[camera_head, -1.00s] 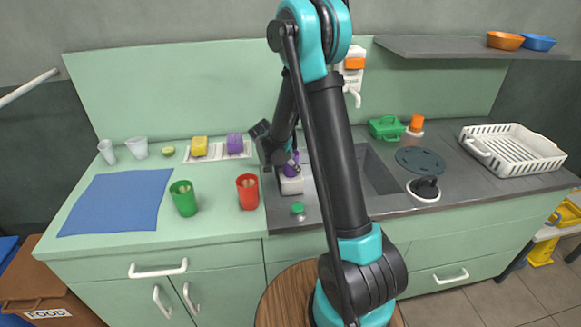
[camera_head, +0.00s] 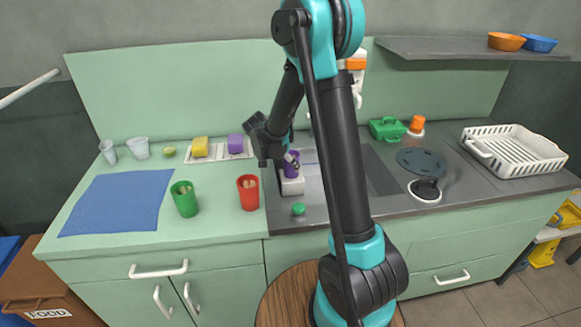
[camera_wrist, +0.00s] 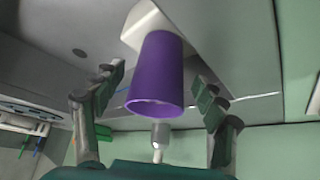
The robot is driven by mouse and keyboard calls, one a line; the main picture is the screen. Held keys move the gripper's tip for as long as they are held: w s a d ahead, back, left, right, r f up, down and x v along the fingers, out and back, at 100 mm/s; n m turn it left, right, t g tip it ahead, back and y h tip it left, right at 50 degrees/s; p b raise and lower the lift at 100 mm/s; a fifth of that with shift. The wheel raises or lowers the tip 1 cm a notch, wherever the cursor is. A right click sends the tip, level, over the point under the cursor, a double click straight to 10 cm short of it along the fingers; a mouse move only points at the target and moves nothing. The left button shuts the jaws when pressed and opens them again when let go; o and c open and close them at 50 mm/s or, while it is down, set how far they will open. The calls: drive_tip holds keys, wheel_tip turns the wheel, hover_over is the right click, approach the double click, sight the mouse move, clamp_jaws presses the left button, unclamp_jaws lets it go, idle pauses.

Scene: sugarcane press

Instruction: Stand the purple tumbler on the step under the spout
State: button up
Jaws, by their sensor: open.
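The purple tumbler (camera_head: 292,163) stands upright on the white step (camera_head: 292,185) in the head view, beside the sink. In the wrist view the tumbler (camera_wrist: 157,75) has its open rim towards the camera and its base at the white step (camera_wrist: 148,22). My gripper (camera_head: 276,148) is open, just left of and above the tumbler. In the wrist view its fingers (camera_wrist: 160,88) are spread to either side of the tumbler, with gaps visible. A pale nozzle (camera_wrist: 160,138), seemingly the spout, shows beyond the rim. My arm hides part of the press (camera_head: 358,62).
A red cup (camera_head: 248,193) and green cup (camera_head: 184,200) stand left on the counter, near a blue mat (camera_head: 117,203). A green-topped item (camera_head: 298,209) is in front of the step. A green basket (camera_head: 387,129) and white rack (camera_head: 513,152) are at right.

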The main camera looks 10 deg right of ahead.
drive_tip(key=v, duration=0.8)
